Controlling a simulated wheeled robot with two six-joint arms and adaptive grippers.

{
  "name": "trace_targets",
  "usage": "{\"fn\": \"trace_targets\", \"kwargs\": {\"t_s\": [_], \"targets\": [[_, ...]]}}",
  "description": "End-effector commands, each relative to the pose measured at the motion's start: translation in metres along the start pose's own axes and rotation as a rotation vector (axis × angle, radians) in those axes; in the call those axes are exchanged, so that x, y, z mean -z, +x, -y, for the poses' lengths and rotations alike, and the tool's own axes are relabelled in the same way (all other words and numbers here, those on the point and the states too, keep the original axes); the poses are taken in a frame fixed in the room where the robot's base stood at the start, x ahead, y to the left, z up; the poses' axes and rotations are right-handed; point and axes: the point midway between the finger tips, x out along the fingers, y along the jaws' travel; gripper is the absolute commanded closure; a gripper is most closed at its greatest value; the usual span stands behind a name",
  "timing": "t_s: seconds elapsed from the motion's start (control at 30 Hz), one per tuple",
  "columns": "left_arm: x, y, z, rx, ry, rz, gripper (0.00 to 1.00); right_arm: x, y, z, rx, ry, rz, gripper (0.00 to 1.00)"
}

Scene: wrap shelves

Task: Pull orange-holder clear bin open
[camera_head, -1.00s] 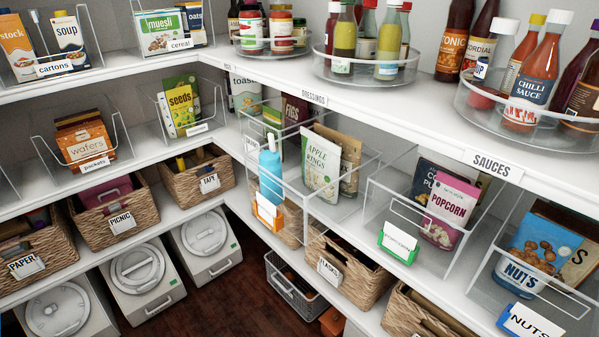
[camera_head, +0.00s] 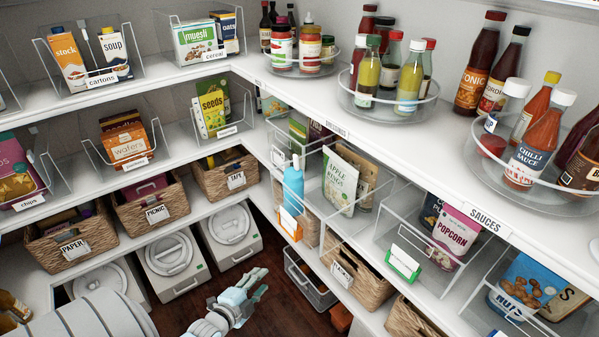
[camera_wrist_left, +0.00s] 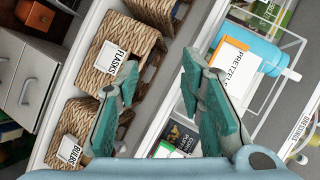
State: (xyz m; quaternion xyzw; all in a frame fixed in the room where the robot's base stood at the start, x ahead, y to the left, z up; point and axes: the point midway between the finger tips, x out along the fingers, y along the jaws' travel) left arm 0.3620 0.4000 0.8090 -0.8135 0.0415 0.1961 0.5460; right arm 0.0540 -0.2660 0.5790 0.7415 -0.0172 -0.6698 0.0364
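The clear bin (camera_head: 322,228) with the orange label holder (camera_head: 290,224) stands on the middle right-hand shelf, near the corner. A blue bottle (camera_head: 293,188) stands at its front, with an Apple Rings pouch (camera_head: 341,185) behind. In the left wrist view, the orange holder (camera_wrist_left: 235,66) carries a PRETZELS card, with the blue bottle (camera_wrist_left: 268,50) beside it. My left gripper (camera_head: 262,283) is low, in front of the shelves and apart from the bin. Its fingers (camera_wrist_left: 160,65) are spread and empty, the right one appearing close to the holder. My right gripper is out of sight.
A green-holder bin (camera_head: 404,263) stands to the right on the same shelf. Wicker baskets (camera_head: 357,280) sit below; one reads FLASKS (camera_wrist_left: 118,52). A grey wire basket (camera_head: 310,284) is near the floor. Dark floor (camera_head: 245,258) shows open around my gripper.

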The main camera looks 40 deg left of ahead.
Motion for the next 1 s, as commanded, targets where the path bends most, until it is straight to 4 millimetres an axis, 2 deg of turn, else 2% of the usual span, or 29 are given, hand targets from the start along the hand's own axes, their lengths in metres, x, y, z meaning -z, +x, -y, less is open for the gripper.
{"fn": "trace_targets", "kwargs": {"t_s": [0.03,0.1,0.2,0.27,0.37,0.47,0.6,0.7,0.83,1.0], "targets": [[0.025,-0.008,0.07,0.097,0.101,-0.049,0.65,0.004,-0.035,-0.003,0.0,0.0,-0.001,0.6],[0.048,-0.012,0.13,0.225,0.23,-0.095,0.65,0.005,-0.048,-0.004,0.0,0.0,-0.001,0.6],[0.067,-0.017,0.174,0.333,0.335,-0.122,0.65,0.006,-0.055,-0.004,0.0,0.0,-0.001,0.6],[0.07,-0.014,0.183,0.359,0.361,-0.125,0.65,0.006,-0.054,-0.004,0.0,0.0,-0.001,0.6],[0.072,0.002,0.185,0.365,0.366,-0.125,0.65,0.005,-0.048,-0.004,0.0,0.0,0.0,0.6],[0.076,0.027,0.19,0.366,0.365,-0.125,0.65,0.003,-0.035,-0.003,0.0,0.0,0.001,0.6],[0.082,0.068,0.199,0.364,0.364,-0.124,0.65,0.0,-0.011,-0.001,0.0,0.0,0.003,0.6],[0.086,0.092,0.206,0.363,0.364,-0.124,0.65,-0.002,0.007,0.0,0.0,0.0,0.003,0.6],[0.091,0.11,0.215,0.36,0.365,-0.125,0.65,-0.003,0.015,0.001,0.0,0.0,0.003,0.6],[0.093,0.118,0.221,0.358,0.363,-0.123,0.65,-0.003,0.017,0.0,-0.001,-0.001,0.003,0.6]]}}
